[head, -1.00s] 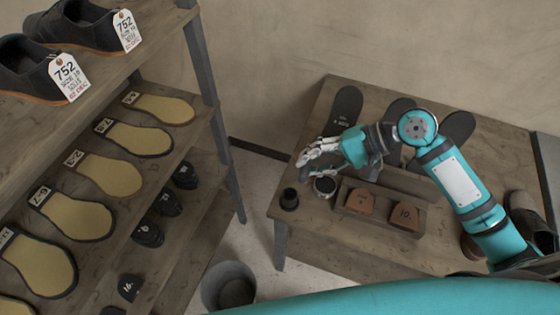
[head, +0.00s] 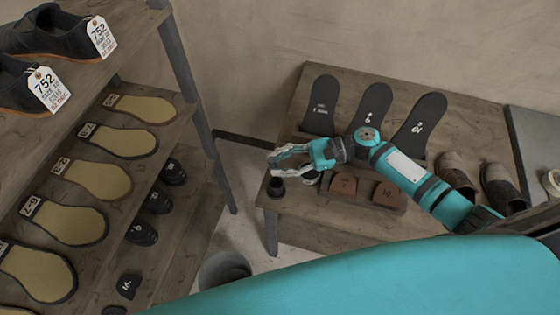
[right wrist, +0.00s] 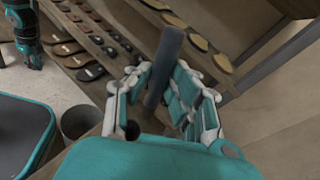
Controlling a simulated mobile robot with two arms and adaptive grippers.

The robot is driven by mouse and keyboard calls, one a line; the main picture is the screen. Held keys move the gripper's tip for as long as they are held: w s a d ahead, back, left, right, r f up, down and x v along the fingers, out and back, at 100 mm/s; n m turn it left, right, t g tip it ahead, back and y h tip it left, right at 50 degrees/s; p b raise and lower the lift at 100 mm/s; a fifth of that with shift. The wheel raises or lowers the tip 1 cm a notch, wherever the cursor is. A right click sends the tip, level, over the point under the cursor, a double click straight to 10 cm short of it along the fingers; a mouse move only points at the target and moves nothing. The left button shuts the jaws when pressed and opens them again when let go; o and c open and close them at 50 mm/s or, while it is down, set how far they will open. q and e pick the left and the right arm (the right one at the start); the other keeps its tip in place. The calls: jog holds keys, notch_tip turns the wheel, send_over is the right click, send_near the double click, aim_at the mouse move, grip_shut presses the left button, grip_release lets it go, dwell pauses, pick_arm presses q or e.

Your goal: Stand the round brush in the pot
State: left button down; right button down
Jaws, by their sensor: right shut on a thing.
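The dark pot (head: 276,187) stands at the left front corner of the bench in the head view. My right gripper (head: 281,162) is just above and behind it in that view. In the right wrist view my right gripper (right wrist: 172,92) is shut on a dark grey cylinder, which I take for the round brush (right wrist: 168,55); it stands out tilted between the fingers. In the head view the brush cannot be made out, and whether its lower end touches the pot cannot be told.
A round tin (head: 311,178) stands right of the pot, close to a wooden rack with brown pieces (head: 343,185). Dark soles (head: 320,105) stand behind. Shoes (head: 500,187) are at the right. A shelf of soles (head: 95,180) and a grey bin (head: 224,271) are left.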

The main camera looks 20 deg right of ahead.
jog(key=shift+f+b, duration=3.9)
jog(key=shift+f, duration=1)
jog(key=c, duration=1.1)
grip_release()
